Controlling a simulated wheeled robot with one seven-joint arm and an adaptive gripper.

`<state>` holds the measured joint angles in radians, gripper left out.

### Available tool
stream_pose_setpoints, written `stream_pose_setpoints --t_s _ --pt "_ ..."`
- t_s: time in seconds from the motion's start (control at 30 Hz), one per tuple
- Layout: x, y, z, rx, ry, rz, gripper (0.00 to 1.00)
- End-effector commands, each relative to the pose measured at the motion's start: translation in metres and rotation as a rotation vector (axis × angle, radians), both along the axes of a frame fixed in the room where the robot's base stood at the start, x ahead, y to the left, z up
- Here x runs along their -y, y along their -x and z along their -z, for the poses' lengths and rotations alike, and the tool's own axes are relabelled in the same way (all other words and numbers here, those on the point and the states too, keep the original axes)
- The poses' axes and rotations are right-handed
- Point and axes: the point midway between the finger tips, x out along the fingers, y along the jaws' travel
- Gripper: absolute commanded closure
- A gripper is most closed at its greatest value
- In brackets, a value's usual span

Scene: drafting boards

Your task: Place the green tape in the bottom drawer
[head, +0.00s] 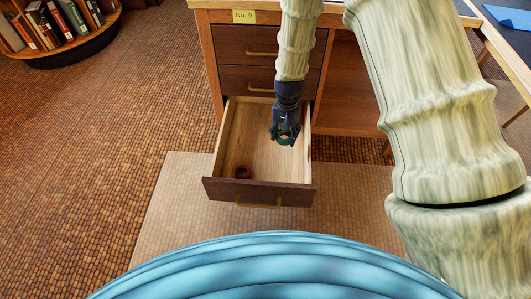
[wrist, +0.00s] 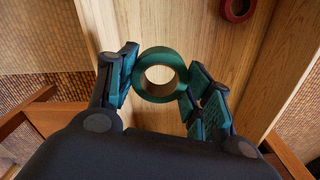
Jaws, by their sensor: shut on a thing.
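The green tape (wrist: 160,54) is a roll with a brown core, held between the teal finger pads of my gripper (wrist: 160,82) in the wrist view. In the head view my gripper (head: 285,132) points down inside the open bottom drawer (head: 259,152), toward its right side, with the green tape (head: 283,141) at its fingertips. I cannot tell whether the tape touches the drawer floor. The drawer is pulled out, with a pale wood inside and a dark front.
A dark red roll (head: 242,172) lies in the drawer near its front; it also shows in the wrist view (wrist: 238,8). Two shut drawers (head: 262,46) are above, under a yellow "No. 9" label (head: 243,16). A bookshelf (head: 75,50) stands at the far left. The drawer's middle is clear.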

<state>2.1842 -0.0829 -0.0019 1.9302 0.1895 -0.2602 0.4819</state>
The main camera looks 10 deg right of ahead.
Motion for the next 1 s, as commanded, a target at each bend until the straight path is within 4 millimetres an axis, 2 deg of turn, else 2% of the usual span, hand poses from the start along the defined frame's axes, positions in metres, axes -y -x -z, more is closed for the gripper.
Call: stream_pose_setpoints --t_s 0.03,0.1,0.47,0.73,1.0 --pt "0.001 0.000 0.019 0.000 0.000 0.014 0.68" --pt "0.001 -0.001 0.030 0.001 0.001 0.035 0.68" --pt "0.002 0.000 0.057 0.000 0.002 0.075 0.68" --pt "0.002 0.000 0.100 -0.001 0.002 0.074 0.68" --pt "0.002 0.000 0.120 0.000 0.002 0.074 0.68"
